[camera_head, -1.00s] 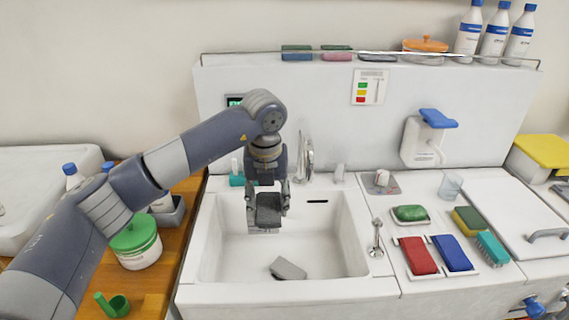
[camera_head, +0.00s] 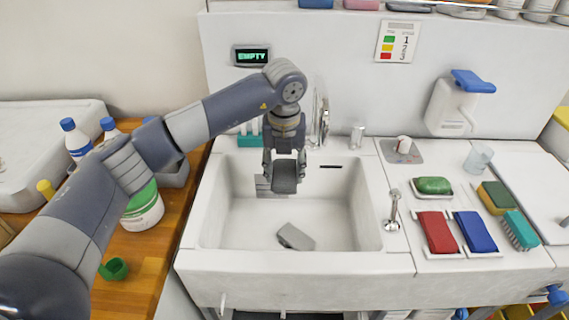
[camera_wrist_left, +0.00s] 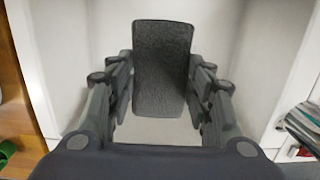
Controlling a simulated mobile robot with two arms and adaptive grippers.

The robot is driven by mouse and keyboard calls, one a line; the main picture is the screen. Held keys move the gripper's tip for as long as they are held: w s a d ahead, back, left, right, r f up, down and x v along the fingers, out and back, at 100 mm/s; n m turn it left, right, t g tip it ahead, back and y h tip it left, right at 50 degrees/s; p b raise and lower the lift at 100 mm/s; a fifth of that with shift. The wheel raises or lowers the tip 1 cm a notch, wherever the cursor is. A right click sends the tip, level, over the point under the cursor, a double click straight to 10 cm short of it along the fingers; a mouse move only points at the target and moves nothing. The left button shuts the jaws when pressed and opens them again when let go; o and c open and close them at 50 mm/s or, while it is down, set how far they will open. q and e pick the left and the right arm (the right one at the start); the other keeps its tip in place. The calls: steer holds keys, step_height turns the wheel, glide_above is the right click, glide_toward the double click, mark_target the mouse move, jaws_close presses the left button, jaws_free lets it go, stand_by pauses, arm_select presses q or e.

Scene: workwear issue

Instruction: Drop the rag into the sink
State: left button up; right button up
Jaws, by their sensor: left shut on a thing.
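A dark grey, rough-textured rag (camera_head: 285,177) hangs between the fingers of my left gripper (camera_head: 284,160). In the left wrist view the rag (camera_wrist_left: 162,65) is a flat dark rectangle, with the fingers closed at its two sides. The rag is over the back part of the white sink (camera_head: 215,222), inside its outline and above its floor. How high it hangs is hard to tell. My right gripper is not in view.
A grey block (camera_head: 295,237) lies on the sink floor. A tap (camera_head: 320,120) stands behind the sink. A soap dispenser (camera_head: 455,105), a red cloth (camera_head: 437,232) and a blue cloth (camera_head: 475,231) are to the right. A green-labelled tub (camera_head: 143,208) stands on the left wooden counter.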

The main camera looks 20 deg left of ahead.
mark_target(284, 177)
arm_select(q)
steer(key=o, duration=1.1)
steer(key=shift+c, duration=0.2)
steer(key=shift+o, duration=0.3)
steer(key=shift+r, duration=0.15)
step_height(284, 177, up, 12)
steer(key=s, duration=0.1)
steer(key=shift+s+d+f, duration=0.2)
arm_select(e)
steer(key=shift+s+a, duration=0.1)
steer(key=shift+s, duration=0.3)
